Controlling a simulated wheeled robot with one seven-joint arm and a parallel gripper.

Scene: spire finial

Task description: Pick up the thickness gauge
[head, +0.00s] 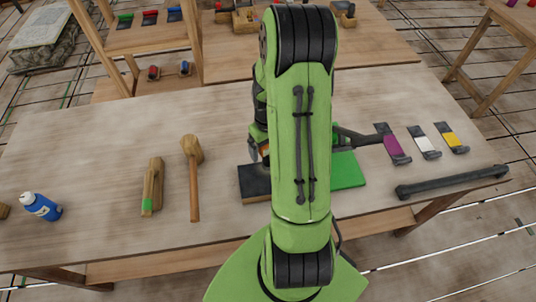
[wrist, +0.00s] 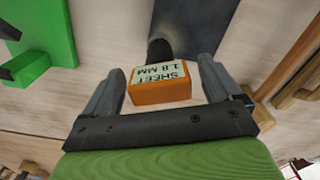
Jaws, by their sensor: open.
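The thickness gauge, which I take to be the orange block with a pale label reading "SHEET 1.8 MM" (wrist: 160,90), shows in the wrist view with a dark rounded part behind it. My gripper (wrist: 161,67) is open, with one finger on each side of the block. Small gaps seem to show between the block and both fingers. In the head view my green arm hides most of the gripper and the gauge.
A dark slab (head: 255,184) and a green block (head: 347,171) lie beside my arm. A wooden mallet (head: 193,172) and a wooden clamp-like piece (head: 152,187) lie left. A blue bottle (head: 41,207) is far left. A dark bar (head: 450,182) lies right. Bare tabletop (head: 90,150) is at left.

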